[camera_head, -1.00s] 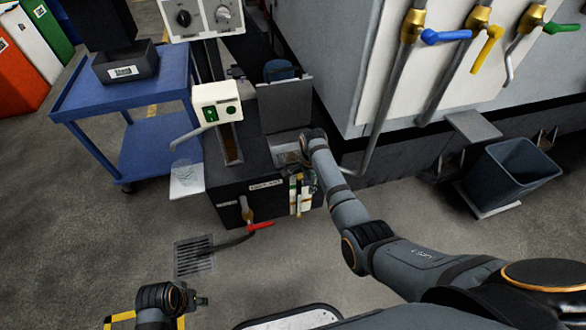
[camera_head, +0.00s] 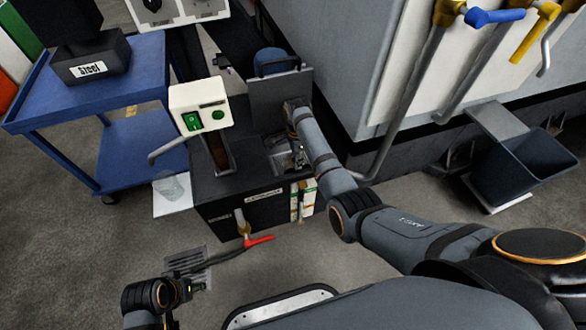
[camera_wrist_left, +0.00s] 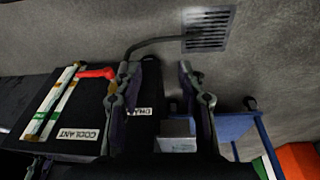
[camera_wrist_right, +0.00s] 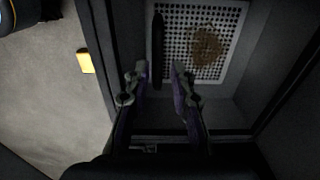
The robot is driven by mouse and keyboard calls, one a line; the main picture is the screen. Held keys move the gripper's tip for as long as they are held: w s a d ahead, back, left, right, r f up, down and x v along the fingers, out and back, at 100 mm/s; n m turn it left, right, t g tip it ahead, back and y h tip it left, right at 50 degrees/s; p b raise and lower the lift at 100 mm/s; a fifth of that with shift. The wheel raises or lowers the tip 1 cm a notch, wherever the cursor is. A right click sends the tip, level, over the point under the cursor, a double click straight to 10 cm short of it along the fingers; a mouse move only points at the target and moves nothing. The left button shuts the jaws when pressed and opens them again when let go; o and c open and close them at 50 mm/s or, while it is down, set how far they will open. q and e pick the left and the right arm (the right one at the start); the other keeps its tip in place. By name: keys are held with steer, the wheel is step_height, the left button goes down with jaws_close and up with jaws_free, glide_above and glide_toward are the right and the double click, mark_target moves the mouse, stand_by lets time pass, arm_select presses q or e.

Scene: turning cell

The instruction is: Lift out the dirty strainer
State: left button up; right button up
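The dirty strainer (camera_wrist_right: 228,45) is a pale perforated plate with a brown stain, lying in a dark rectangular opening in the right wrist view. A black upright bar (camera_wrist_right: 157,45), seemingly its handle, stands over its left part. My right gripper (camera_wrist_right: 160,70) is open, its fingertips on either side of the bar's line, apart from it as far as I can tell. In the head view my right gripper (camera_head: 299,160) points down at the opening of the black coolant tank (camera_head: 262,212). My left gripper (camera_wrist_left: 158,65) is open and empty; in the head view it (camera_head: 198,286) hangs over the floor.
A red-handled valve (camera_head: 258,240) with a hose sits on the tank's front, above a floor drain (camera_head: 187,265). A clear-looking item lies on a white sheet (camera_head: 172,205) left of the tank. A blue cart (camera_head: 140,75) stands behind left; a grey bin (camera_head: 545,160) stands right.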

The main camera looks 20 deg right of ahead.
steer(key=f+b, duration=0.1)
steer(key=f, duration=0.1)
steer(key=f+b, duration=0.1)
steer(key=f, duration=0.1)
steer(key=shift+s+d+f+b, duration=0.15)
steer(key=shift+d+f+b, duration=0.05)
steer(key=shift+f+b, duration=0.2)
steer(key=shift+f, duration=0.35)
arm_select(q)
steer(key=f, duration=0.1)
steer(key=f+t, duration=0.1)
steer(key=d+f, duration=0.1)
steer(key=shift+w+d+f+t+h, duration=0.1)
steer(key=shift+w+t+h, duration=0.3)
arm_select(e)
jaws_close()
steer(key=shift+r, duration=0.1)
